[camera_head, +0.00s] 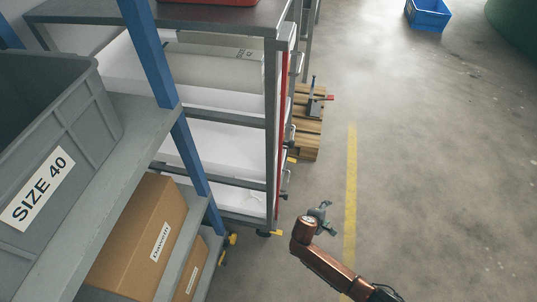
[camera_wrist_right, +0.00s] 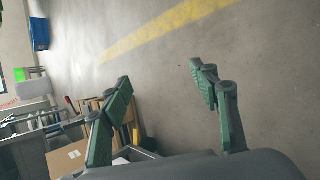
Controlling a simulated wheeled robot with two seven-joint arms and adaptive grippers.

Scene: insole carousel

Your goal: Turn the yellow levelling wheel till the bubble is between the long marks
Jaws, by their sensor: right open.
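Small yellow parts sit low at the feet of the shelving: one yellow foot part (camera_head: 276,233) at the near corner of the white-filled rack, another yellow foot part (camera_head: 231,239) at the blue-post shelf, and one more (camera_head: 292,160) farther back. I cannot tell which is the levelling wheel. No bubble or long marks can be made out. My right gripper (camera_head: 328,217) is open and empty, to the right of the rack's near corner and apart from it. Its spread green fingers show in the right wrist view (camera_wrist_right: 160,75), with bare floor between them. My left gripper is out of view.
The grey rack (camera_head: 271,150) and the blue-post shelf (camera_head: 185,150) with a grey SIZE 40 bin (camera_head: 75,120) and cardboard boxes (camera_head: 135,235) fill the left. A wooden pallet (camera_head: 309,138) stands behind the rack.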

